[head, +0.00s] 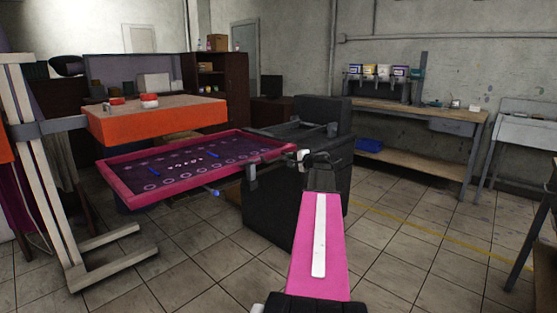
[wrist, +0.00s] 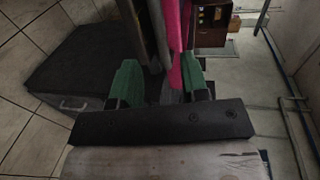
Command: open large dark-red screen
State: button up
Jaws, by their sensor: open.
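The large dark-red screen (head: 190,162) is a dark purple panel with a deep pink frame, lying nearly level in the head view. It holds rows of round marks and small blue pieces. Its right end meets the black machine. My gripper (wrist: 162,74) shows in the wrist view with its green fingers apart. A pink strip (wrist: 178,35), likely the screen's frame, and a grey bar lie in line with the gap between the fingers. I cannot tell whether a finger touches them. In the head view, my gripper (head: 308,158) is small and dark near the screen's right end.
The black machine (head: 295,185) stands behind my gripper. An orange table (head: 155,125) is behind the screen, beside a pale upright stand (head: 40,165) at left. A wooden workbench (head: 420,110) is along the right wall.

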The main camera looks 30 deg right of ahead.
aim_at(278, 159)
jog(key=x, duration=0.8)
jog(key=shift+w+a, duration=0.1)
jog(key=shift+w, duration=0.15)
grip_shut()
